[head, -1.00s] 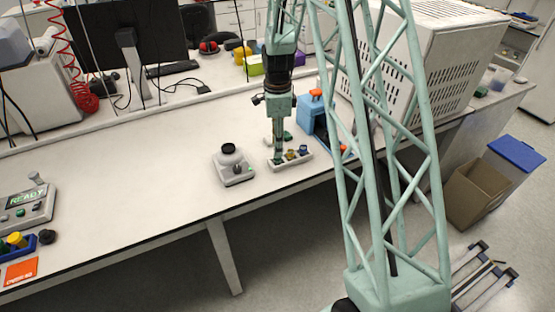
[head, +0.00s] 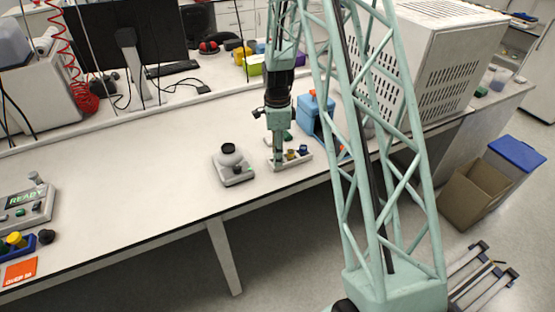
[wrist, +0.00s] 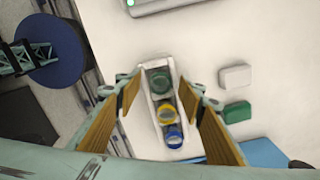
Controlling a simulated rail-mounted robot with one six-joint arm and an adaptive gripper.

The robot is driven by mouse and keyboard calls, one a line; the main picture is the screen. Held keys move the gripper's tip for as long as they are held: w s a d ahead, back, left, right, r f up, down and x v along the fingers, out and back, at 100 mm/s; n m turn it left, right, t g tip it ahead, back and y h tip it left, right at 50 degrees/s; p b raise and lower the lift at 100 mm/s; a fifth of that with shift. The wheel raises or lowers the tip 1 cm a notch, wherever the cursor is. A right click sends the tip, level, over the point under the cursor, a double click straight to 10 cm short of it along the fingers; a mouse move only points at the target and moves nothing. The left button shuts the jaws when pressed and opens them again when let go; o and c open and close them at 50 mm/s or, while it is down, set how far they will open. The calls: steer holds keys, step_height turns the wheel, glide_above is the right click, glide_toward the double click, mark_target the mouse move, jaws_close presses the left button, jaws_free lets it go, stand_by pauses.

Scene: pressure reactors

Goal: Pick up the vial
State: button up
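A small white rack (head: 299,161) stands near the front edge of the bench. In the wrist view the rack (wrist: 147,75) holds three capped vials in a row: a dark green one (wrist: 162,83), a yellow one (wrist: 166,109) and a blue one (wrist: 174,137). The yellow vial (head: 290,154) and blue vial (head: 303,149) also show in the head view; my gripper hides the green one there. My gripper (wrist: 164,92) is open, pointing down, with its fingers on either side of the row around the green vial. In the head view my gripper (head: 277,158) is low over the rack's left end. Contact cannot be told.
A grey device with a dark-topped vessel (head: 231,166) stands left of the rack. A blue device (head: 316,118) is to the right. A white block (wrist: 235,77) and a green block (wrist: 237,112) lie beside the rack. The bench's left middle is clear.

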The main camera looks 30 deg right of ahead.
stand_by(0.4)
steer(key=c, duration=0.9)
steer(key=shift+c, duration=0.2)
steer(key=shift+r, duration=0.1)
steer(key=shift+r, duration=1.6)
steer(key=shift+s+r, duration=0.1)
steer(key=shift+s, duration=0.1)
steer(key=s+a+r, duration=0.1)
steer(key=s+a, duration=0.2)
steer(key=s, duration=1.2)
steer(key=shift+a+r, duration=0.2)
steer(key=shift+a, duration=0.15)
